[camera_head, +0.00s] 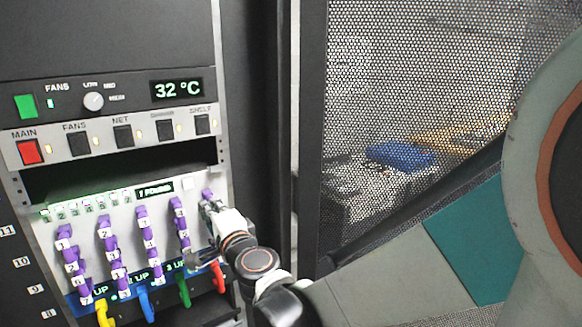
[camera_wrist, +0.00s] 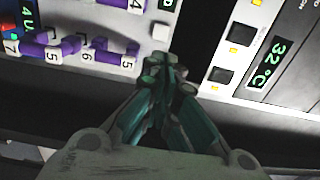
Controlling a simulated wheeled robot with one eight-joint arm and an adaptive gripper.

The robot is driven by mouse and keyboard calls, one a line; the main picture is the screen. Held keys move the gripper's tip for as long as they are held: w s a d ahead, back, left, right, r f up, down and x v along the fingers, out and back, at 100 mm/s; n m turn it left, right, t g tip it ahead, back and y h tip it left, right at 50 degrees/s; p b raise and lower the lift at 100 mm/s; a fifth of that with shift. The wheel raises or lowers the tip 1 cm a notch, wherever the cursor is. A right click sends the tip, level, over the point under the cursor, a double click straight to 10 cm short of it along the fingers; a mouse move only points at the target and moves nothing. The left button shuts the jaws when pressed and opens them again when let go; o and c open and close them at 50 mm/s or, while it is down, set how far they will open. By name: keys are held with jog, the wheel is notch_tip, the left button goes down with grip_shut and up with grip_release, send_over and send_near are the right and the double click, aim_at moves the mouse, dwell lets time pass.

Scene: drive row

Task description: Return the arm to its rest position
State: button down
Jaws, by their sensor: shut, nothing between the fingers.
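My gripper (camera_wrist: 168,82) is shut and empty in the wrist view, its fingertips close together in front of the rack panel. In the head view my gripper (camera_head: 210,212) is at the right edge of the drive row (camera_head: 125,220), beside the rightmost purple handles. I cannot tell from these views whether the fingertips touch the panel. My arm reaches in from the right side of the head view, bent low in front of the rack. The purple handles also show in the wrist view (camera_wrist: 85,50).
Above the drives is a switch panel (camera_head: 110,137) with a red main switch (camera_head: 30,151). A fan panel reads 32 °C (camera_head: 177,89). Coloured handles, such as the green one (camera_head: 184,291), hang below. A perforated mesh door (camera_head: 400,110) stands right of the rack.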

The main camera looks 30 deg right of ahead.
jog(key=shift+s, duration=0.1)
jog(key=s+a+f+n+g+y+b, duration=0.4)
jog(key=s+a+n, duration=0.35)
jog(key=n, duration=0.45)
jog(key=s+d+f+n+g+h, duration=0.2)
jog(key=s+d+f+n+g, duration=0.1)
jog(key=s, duration=0.5)
jog(key=s+d+f+n+g+h, duration=0.2)
jog(key=s+d+f+n+g, duration=0.1)
jog(key=s+f, duration=0.4)
jog(key=shift+s+d+f+g+b, duration=0.3)
jog(key=shift+s+d+g, duration=0.2)
jog(key=shift+s+d, duration=0.55)
jog(key=shift+w+d, duration=0.2)
jog(key=shift+w, duration=0.05)
dwell(0.8)
